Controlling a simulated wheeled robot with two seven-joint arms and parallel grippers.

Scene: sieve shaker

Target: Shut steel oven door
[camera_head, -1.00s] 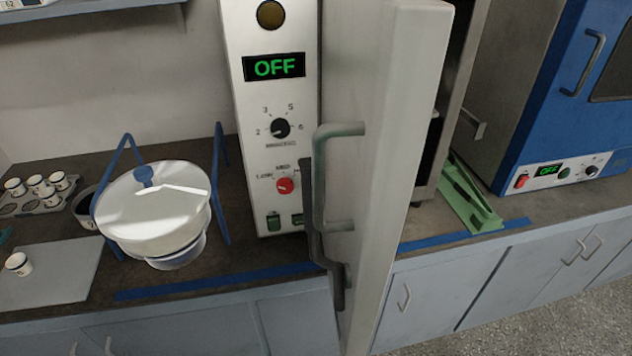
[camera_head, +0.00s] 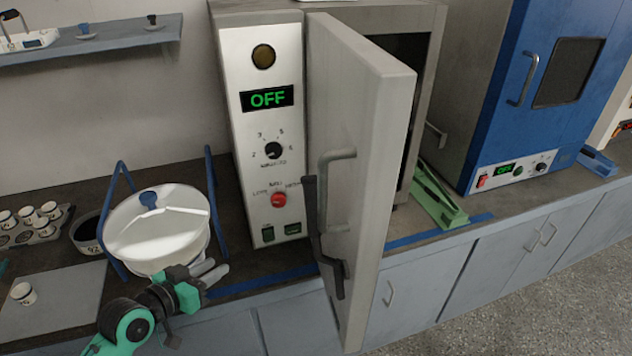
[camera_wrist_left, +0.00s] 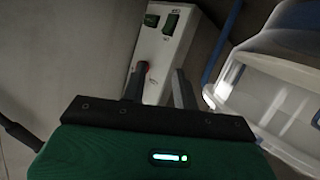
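The steel oven (camera_head: 224,130) stands on the bench with its display reading OFF. Its pale steel door (camera_head: 360,130) stands open, swung out beside the control panel, and the dark chamber (camera_head: 408,55) shows to its right. A grey bar handle (camera_head: 326,178) and a dark bent bar (camera_head: 318,240) show on the door's left face. My left gripper (camera_head: 212,272) is in front of the white pot, left of the door and apart from it. In the left wrist view its two fingers (camera_wrist_left: 158,90) are spread with nothing between them, pointing towards the control panel. My right gripper is not in view.
A white lidded pot (camera_head: 155,225) in a blue frame stands left of the oven. A grey board (camera_head: 55,295) and small cups (camera_head: 28,215) lie further left. A green stand (camera_head: 438,200) and a blue oven (camera_head: 520,90) are at right. Floor at lower right is clear.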

